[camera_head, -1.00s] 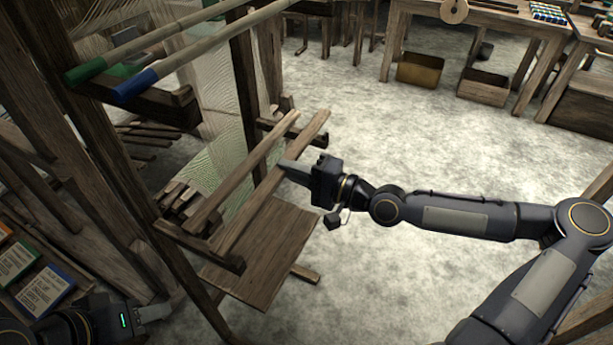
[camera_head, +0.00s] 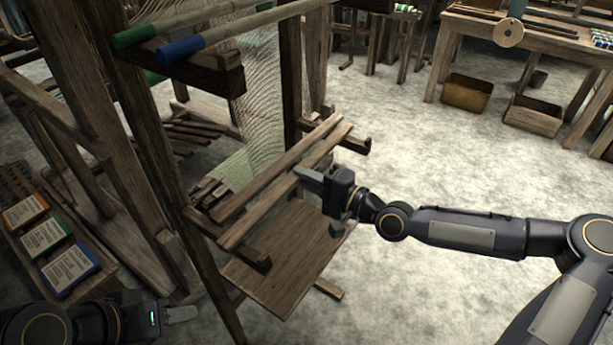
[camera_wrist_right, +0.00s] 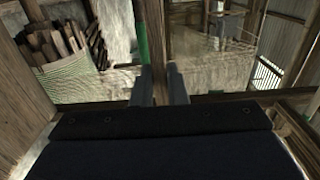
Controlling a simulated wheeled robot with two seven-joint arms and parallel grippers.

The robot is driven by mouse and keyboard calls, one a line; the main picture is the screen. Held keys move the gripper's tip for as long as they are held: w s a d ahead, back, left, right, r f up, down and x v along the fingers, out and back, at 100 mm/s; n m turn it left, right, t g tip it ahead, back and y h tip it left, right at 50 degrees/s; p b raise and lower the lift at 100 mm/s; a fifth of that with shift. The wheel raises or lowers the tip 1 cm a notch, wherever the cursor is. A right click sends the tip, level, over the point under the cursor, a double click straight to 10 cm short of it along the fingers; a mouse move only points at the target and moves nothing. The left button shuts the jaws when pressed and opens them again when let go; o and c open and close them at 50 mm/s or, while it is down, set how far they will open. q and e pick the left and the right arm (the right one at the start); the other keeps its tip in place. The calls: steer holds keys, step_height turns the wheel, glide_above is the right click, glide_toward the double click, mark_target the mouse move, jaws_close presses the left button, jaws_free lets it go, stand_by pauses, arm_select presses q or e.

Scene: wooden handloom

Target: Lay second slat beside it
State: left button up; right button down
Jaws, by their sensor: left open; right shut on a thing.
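Two long wooden slats lie nearly parallel across the loom's two support arms in the head view. The first slat (camera_head: 275,172) is on the left, with a narrow gap between it and the second slat (camera_head: 262,212). My right gripper (camera_head: 308,176) comes in from the right and is shut on the second slat near its middle; its jaws hide part of it. My left gripper (camera_head: 180,314) is open and empty at the lower left, away from the slats.
The near support arm (camera_head: 250,256) and far support arm (camera_head: 355,144) jut from the loom frame. A wooden board (camera_head: 285,260) sits below the slats. Rods with green and blue ends (camera_head: 180,48) lie above left. Open floor is to the right.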

steer(key=shift+f, duration=0.1)
steer(key=c, duration=1.4)
jaws_free()
steer(key=shift+o, duration=0.2)
